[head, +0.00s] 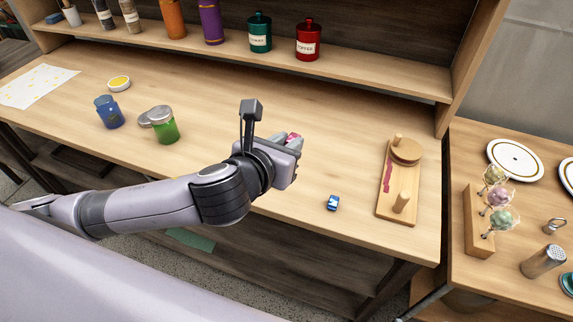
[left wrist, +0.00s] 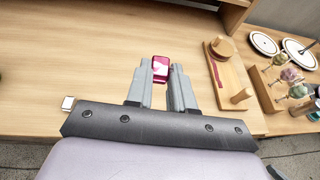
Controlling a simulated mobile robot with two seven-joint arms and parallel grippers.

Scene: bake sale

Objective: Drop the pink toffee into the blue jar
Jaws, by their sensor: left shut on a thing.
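My left gripper (left wrist: 160,82) is shut on the pink toffee (left wrist: 160,66), which shows between its fingertips in the left wrist view. In the head view only a small pink part of the toffee (head: 293,137) shows past my left gripper (head: 292,143), over the middle of the table. The blue jar (head: 109,112) stands upright on the table to the left, well apart from the gripper. Its top looks open. My right gripper is in neither view.
A blue toffee (head: 333,203) and a wooden board with pegs (head: 413,180) lie to the right. A shelf (head: 350,75) runs along the back.

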